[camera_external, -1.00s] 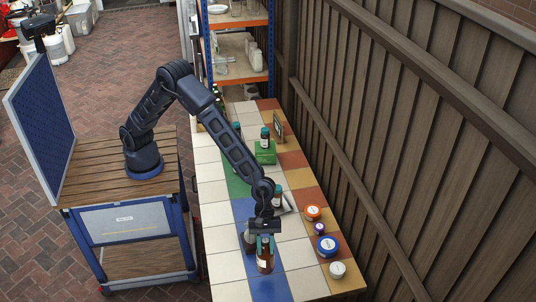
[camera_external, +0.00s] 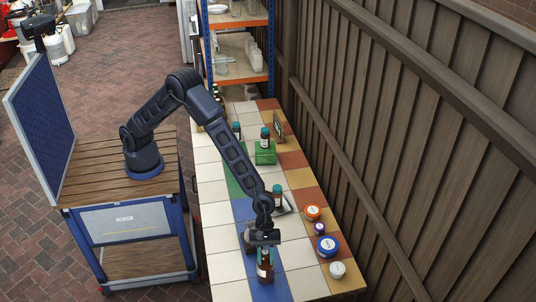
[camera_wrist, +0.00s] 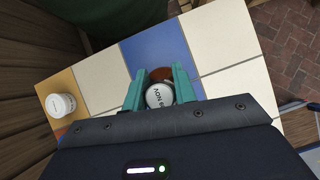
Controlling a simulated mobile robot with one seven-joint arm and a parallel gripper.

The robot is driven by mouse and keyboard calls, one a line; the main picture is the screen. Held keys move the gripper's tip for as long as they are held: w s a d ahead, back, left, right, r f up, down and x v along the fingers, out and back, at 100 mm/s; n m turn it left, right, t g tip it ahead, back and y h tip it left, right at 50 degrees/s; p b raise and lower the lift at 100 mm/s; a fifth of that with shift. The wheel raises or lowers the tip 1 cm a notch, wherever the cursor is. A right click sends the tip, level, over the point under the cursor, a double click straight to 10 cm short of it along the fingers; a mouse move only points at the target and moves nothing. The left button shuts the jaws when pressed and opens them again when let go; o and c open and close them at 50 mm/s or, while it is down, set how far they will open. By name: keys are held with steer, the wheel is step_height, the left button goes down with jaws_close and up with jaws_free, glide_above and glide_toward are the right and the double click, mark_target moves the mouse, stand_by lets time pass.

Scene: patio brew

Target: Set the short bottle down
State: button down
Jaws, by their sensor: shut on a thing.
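My gripper (camera_external: 265,249) is shut on a short brown bottle (camera_external: 265,269) near the front end of the tiled table. The bottle has a pale label, hangs upright below the fingers and is over the blue tiles. I cannot tell whether its base touches the table. In the wrist view, the teal fingers of my gripper (camera_wrist: 161,92) stand on either side of the bottle's white lettered cap (camera_wrist: 159,96). Some brown of the bottle (camera_wrist: 161,73) shows beyond the cap.
A dark object (camera_external: 249,240) stands just left of the gripper. Orange (camera_external: 312,213), purple (camera_external: 319,228), blue (camera_external: 327,246) and white (camera_external: 338,270) jars line the right edge. Another bottle (camera_external: 277,195) stands behind; one (camera_external: 265,139) stands on a green box (camera_external: 265,156). A fence borders the right.

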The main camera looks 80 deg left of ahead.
steer(key=shift+f, duration=0.1)
steer(key=c, duration=1.1)
jaws_free()
steer(key=v, duration=1.2)
steer(key=shift+a, duration=0.1)
